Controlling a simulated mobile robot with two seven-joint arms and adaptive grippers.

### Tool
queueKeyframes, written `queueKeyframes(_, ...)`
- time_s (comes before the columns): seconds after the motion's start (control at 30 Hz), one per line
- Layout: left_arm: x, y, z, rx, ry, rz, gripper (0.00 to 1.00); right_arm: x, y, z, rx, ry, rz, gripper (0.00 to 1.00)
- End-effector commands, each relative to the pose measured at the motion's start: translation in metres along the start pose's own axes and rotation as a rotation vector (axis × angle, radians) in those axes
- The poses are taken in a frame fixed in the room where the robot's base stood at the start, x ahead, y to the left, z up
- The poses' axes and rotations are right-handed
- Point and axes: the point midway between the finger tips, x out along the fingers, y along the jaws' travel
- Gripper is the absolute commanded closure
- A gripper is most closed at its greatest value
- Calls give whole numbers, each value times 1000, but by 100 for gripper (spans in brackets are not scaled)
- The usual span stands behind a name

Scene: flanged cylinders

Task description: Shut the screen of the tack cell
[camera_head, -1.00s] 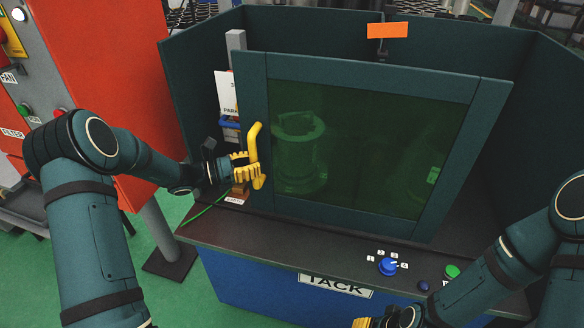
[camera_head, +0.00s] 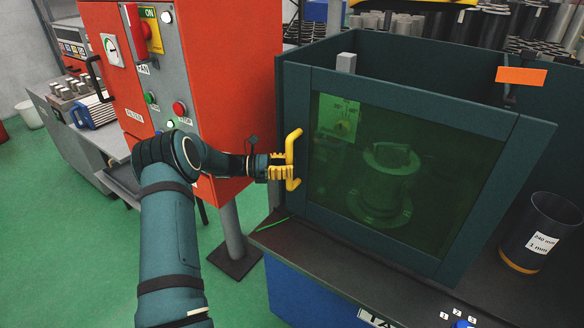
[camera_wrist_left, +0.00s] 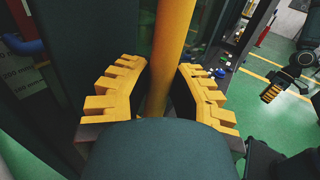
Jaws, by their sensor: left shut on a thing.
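The screen is a dark teal frame (camera_head: 500,120) around a green see-through pane (camera_head: 440,150). It stands upright at the front of the tack cell. Its left edge is at the cell's left wall, and I see no clear gap there. My left gripper (camera_head: 285,172) is shut on the yellow handle (camera_head: 293,145) at that edge. In the left wrist view the handle (camera_wrist_left: 170,55) runs between the yellow fingers (camera_wrist_left: 160,95). A flanged cylinder (camera_head: 385,200) shows dimly through the pane. My right gripper (camera_wrist_left: 272,92) is small in the left wrist view; its jaws are unclear.
A dark labelled cylinder (camera_head: 540,235) stands on the bench right of the screen. An orange tag (camera_head: 521,76) is above the cell. Green floor is open at lower left.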

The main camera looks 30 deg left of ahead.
Motion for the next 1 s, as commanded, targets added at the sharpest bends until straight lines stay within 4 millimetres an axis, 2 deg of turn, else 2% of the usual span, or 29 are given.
queueKeyframes(0.17, 0, 0, 0, 0, 0, 1, 100, 0, 0, 0, 0, 0, 0, 53)
queueKeyframes(0.2, 0, 0, 0, 0, 0, 1, 72, 0, 0, 0, 0, 0, 0, 53)
queueKeyframes(0.27, 0, 0, 0, 0, 0, 1, 51, 0, 0, 0, 0, 0, 0, 53)
queueKeyframes(0.3, 0, 0, 0, 0, 0, 1, 48, 0, 0, 0, 0, 0, 0, 53)
queueKeyframes(0.67, 0, 0, 6, 3, 0, 1, 48, 0, 0, 0, 0, 0, 0, 53)
queueKeyframes(0.77, 0, 0, 18, 3, 0, 1, 48, 0, 0, 0, 0, 0, 0, 53)
queueKeyframes(1.0, 0, 0, 62, 4, 0, 1, 48, 0, 0, 0, 0, 0, 0, 53)
